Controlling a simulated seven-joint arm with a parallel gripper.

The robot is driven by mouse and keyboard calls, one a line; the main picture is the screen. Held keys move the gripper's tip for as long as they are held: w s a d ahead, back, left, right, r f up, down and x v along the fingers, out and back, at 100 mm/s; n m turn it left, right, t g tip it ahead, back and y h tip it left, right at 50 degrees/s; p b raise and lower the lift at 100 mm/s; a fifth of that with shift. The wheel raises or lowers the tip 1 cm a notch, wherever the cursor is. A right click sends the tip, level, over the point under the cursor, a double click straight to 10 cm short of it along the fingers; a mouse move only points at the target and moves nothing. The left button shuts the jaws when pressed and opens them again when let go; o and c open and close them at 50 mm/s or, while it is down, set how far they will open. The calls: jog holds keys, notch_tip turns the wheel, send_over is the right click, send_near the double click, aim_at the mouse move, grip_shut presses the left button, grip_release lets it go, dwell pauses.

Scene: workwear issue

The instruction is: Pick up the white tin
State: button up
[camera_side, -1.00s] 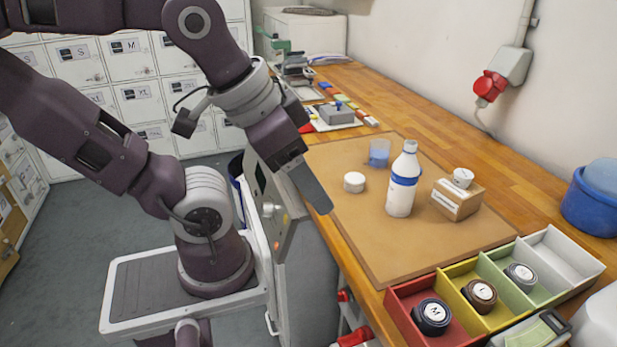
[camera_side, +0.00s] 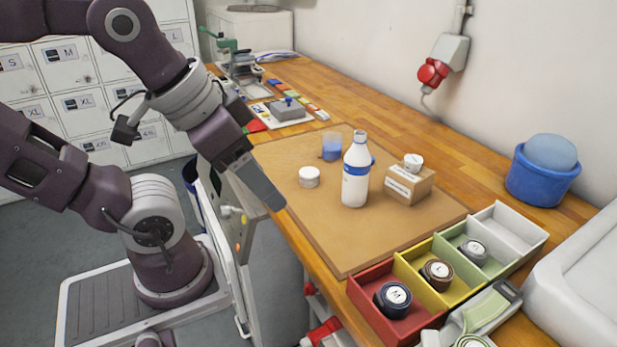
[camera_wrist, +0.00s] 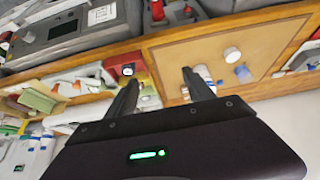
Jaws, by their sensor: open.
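A short round white tin (camera_side: 309,177) stands on the brown mat (camera_side: 330,235), left of a white bottle with a blue band (camera_side: 356,172). It also shows in the wrist view (camera_wrist: 232,54), to the right of both fingers. A second small white round container (camera_side: 413,162) sits on top of a cardboard box (camera_side: 408,186); which one is meant cannot be told by colour alone. My gripper (camera_side: 268,188) hangs left of the mat, apart from the tins. In the wrist view my gripper (camera_wrist: 160,77) is open with nothing between its fingers.
A translucent blue cup (camera_side: 331,147) stands behind the white tin, and the bottle is close on its right. A row of coloured bins (camera_side: 412,262) with round items is at the front right. A blue tub (camera_side: 541,180) stands against the wall. The mat's front left is clear.

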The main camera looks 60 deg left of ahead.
jog(key=shift+o, duration=1.3)
